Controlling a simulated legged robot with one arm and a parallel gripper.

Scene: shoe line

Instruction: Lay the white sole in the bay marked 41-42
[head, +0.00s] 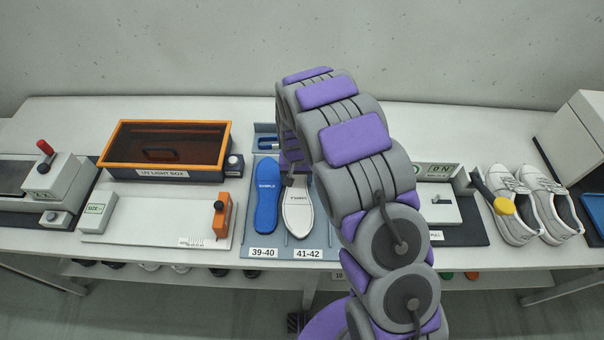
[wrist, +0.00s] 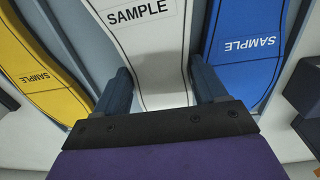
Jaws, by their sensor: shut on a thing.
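The white sole (head: 298,215) is over the bay marked 41-42 (head: 308,254) of the grey-blue tray (head: 276,236), lengthwise in line with it. My gripper (wrist: 163,90) is shut on the white sole (wrist: 148,45), one finger on each side. I cannot tell whether the sole touches the tray floor. A blue sole (head: 266,195) lies to its left in the bay marked 39-40 (head: 263,253). In the wrist view the blue sole (wrist: 243,45) is on the right and a yellow sole (wrist: 40,75) on the left. My arm hides the tray's right part in the head view.
An orange-framed UV light box (head: 165,148) and a white measuring board (head: 160,222) stand left of the tray. A press-like device (head: 440,208) and a pair of white shoes (head: 530,205) are on the right. The wall is behind the bench.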

